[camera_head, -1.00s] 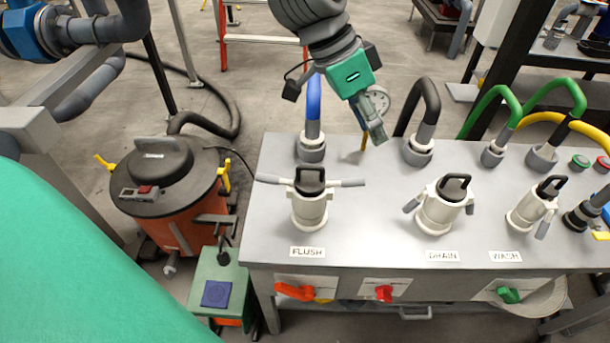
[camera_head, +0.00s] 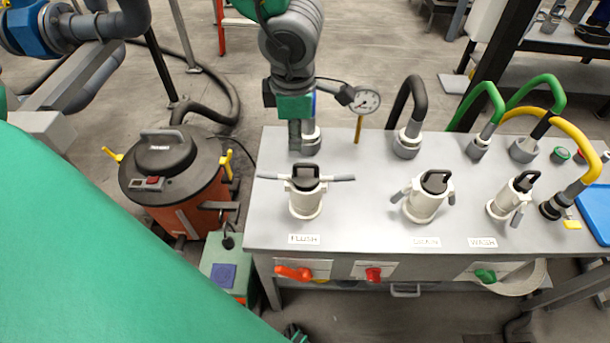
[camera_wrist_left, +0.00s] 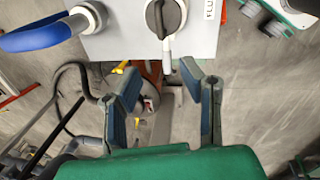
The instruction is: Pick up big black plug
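Black handled plugs sit in white lever couplings on the grey bench (camera_head: 370,225): the FLUSH plug (camera_head: 306,175), the DRAIN plug (camera_head: 435,182) and a smaller WASH plug (camera_head: 526,181). I cannot tell which is the one named. My left gripper (camera_head: 301,146) hangs over the bench's back edge, behind the FLUSH coupling and in front of the blue hose fitting. In the left wrist view the left gripper (camera_wrist_left: 165,82) is open and empty, fingers well apart. The FLUSH plug (camera_wrist_left: 165,15) shows there beyond the fingertips. My right gripper is not in view.
A blue hose (camera_wrist_left: 45,35), a black hose (camera_head: 400,95), green hoses (camera_head: 480,95) and a yellow hose (camera_head: 570,150) rise along the bench's back. A gauge (camera_head: 367,100) stands near my gripper. An orange drum (camera_head: 185,205) stands left of the bench.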

